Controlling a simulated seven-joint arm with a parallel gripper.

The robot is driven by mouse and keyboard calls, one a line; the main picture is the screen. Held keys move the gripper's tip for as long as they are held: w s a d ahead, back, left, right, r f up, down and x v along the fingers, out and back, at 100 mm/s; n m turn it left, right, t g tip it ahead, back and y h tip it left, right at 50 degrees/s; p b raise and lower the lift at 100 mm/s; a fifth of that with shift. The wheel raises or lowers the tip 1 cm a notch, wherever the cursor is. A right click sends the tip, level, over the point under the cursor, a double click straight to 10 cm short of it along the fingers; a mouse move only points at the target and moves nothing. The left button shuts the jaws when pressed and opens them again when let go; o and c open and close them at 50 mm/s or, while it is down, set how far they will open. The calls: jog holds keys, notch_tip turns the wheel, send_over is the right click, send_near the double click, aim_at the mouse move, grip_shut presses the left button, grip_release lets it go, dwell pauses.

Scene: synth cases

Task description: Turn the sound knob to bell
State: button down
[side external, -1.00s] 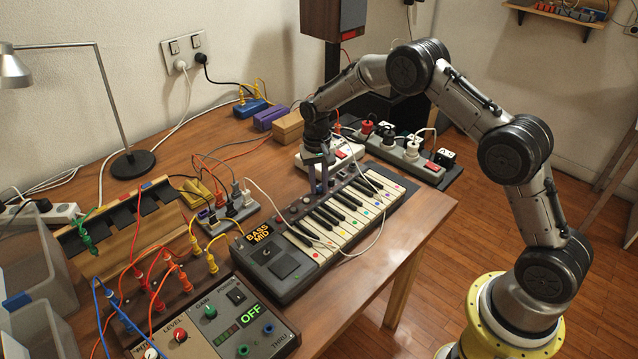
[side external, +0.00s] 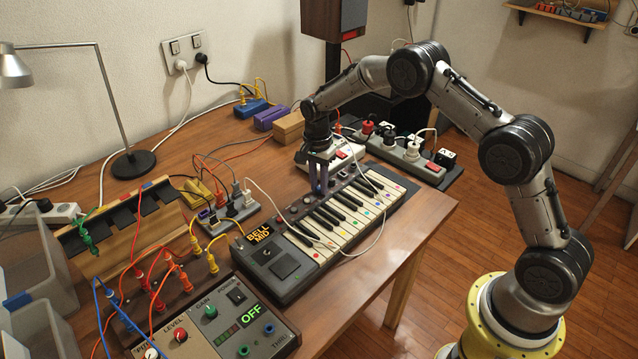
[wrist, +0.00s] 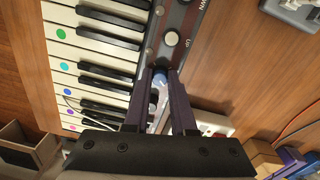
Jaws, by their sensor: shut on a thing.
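The keyboard (side external: 264,290) lies on the wooden table, with black and white keys and coloured dots on some white keys. Its small display (side external: 258,235) reads BELL over MID in yellow letters. My gripper (side external: 319,190) points down at the knob strip behind the keys. In the wrist view my gripper (wrist: 160,71) is shut on a small knob, the sound knob (wrist: 160,80), which shows bluish between the two fingers. The knob's pointer cannot be made out. In the side view the fingers hide the knob.
A round light UP button (wrist: 171,38) sits close beside the fingertips. A white cable crosses the keys. A power strip (side external: 411,155) stands behind, a small cable strip (side external: 232,213) to the left, and a control box (side external: 222,325) reading OFF in front.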

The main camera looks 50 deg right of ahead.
jog(key=shift+w+r+m, duration=0.1)
jog(key=shift+r+m, duration=0.05)
jog(key=shift+m, duration=0.35)
jog(key=c, duration=1)
grip_release()
notch_tip(320, 180, up, 14)
jog(key=shift+w, duration=0.15)
